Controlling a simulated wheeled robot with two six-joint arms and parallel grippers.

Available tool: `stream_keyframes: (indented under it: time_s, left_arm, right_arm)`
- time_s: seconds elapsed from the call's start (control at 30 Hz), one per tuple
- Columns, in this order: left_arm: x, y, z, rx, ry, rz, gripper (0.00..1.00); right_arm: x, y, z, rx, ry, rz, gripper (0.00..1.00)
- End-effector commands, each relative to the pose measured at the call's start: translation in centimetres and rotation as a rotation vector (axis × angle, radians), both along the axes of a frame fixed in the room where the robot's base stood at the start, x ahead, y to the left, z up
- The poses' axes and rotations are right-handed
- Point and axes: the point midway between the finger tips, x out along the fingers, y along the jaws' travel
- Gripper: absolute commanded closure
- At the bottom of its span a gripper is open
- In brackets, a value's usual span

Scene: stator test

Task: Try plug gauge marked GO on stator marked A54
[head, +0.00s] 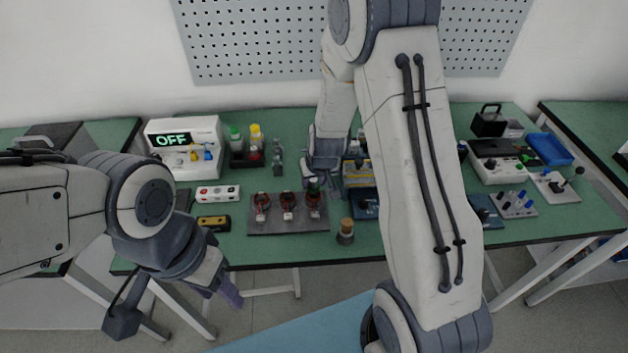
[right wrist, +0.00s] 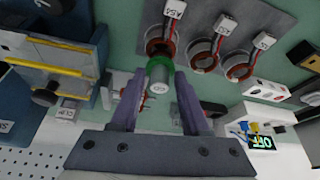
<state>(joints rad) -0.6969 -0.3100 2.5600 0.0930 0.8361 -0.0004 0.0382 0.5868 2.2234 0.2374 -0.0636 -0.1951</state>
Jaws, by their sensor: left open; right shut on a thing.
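Three copper-red stators stand in a row on a grey plate (head: 290,226). The stator marked A54 (right wrist: 160,46) is at the left end of the row in the right wrist view, and is the rightmost stator (head: 312,201) in the head view. My right gripper (right wrist: 161,92) is shut on a plug gauge (right wrist: 159,74) with a grey body and green band. The gauge's green end lines up with the A54 stator's bore; I cannot tell whether it has entered. Any GO mark is unreadable. My left gripper (head: 231,292) is open and empty, in front of the table.
A white tester (head: 185,135) reading OFF stands back left, beside a dark rack (head: 247,158) with green- and yellow-topped items. A yellow-black block (head: 213,223) lies left of the plate. A cork-topped item (head: 345,232) stands right of it, near the front edge.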

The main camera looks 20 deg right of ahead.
Motion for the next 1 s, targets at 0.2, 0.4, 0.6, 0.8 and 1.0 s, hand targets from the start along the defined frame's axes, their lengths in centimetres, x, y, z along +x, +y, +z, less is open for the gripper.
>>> stream_keyframes:
  time_s: [0.2,0.4,0.6,0.8,1.0]
  left_arm:
    - [0.00,0.00,0.00,0.000,0.000,0.000,0.50]
    - [0.00,0.00,-0.01,0.000,0.000,0.000,0.50]
    - [0.00,0.00,-0.05,0.000,0.000,0.000,0.50]
    - [0.00,0.00,-0.27,0.000,0.000,0.000,0.50]
    - [0.00,0.00,-0.50,0.000,0.000,0.000,0.50]
  right_arm:
    - [0.01,0.01,0.00,0.000,-0.001,0.000,1.00]
    - [0.01,0.00,0.00,0.000,-0.001,0.000,1.00]
    - [0.01,-0.01,-0.04,0.000,-0.001,0.000,1.00]
    - [0.01,-0.03,-0.27,0.000,-0.001,0.000,1.00]
    - [0.00,-0.05,-0.52,0.000,-0.001,0.000,1.00]
